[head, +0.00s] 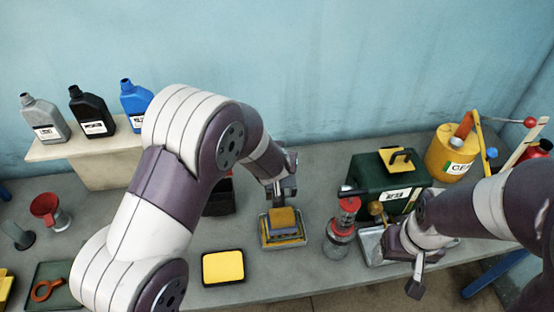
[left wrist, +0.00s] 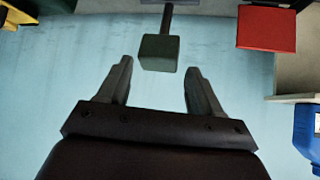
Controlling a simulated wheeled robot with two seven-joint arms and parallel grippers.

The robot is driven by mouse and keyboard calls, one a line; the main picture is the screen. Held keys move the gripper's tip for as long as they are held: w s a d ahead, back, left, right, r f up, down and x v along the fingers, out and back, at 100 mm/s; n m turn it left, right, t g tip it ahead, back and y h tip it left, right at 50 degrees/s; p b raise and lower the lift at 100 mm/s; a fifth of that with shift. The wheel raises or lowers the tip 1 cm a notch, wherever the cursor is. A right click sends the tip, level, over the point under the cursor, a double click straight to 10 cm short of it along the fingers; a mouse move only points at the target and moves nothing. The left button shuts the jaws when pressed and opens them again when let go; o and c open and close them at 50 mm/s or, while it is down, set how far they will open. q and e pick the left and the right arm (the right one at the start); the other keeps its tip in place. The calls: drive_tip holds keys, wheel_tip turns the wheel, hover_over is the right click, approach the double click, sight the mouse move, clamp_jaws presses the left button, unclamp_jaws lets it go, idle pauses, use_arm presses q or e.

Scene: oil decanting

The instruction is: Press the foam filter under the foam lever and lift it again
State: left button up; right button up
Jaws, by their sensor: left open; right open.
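A yellow foam block (head: 284,216), which looks like the foam filter, sits on a grey and yellow base (head: 285,241) mid-table. My left arm reaches over it from the left. My left gripper (head: 284,182) is above the block, small and partly hidden by its wrist. In the left wrist view the left gripper (left wrist: 158,80) is open and empty. A dark green block on a dark rod (left wrist: 159,52), possibly the foam lever's handle, shows just beyond and between its fingertips. My right gripper (head: 402,263) is open and empty at the right, over a metal tray (head: 370,246).
A yellow pad in a black frame (head: 223,267) lies left of the base. A red-topped glass jar (head: 341,232) stands right of it. A green box (head: 376,181) and yellow can (head: 452,153) stand behind right. Bottles (head: 93,111) line the back-left shelf. A red box (left wrist: 267,28) shows in the wrist view.

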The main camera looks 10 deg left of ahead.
use_arm(q)
drive_tip(key=v, duration=0.6)
drive_tip(key=shift+s+r, duration=0.25)
drive_tip(key=shift+r, duration=0.05)
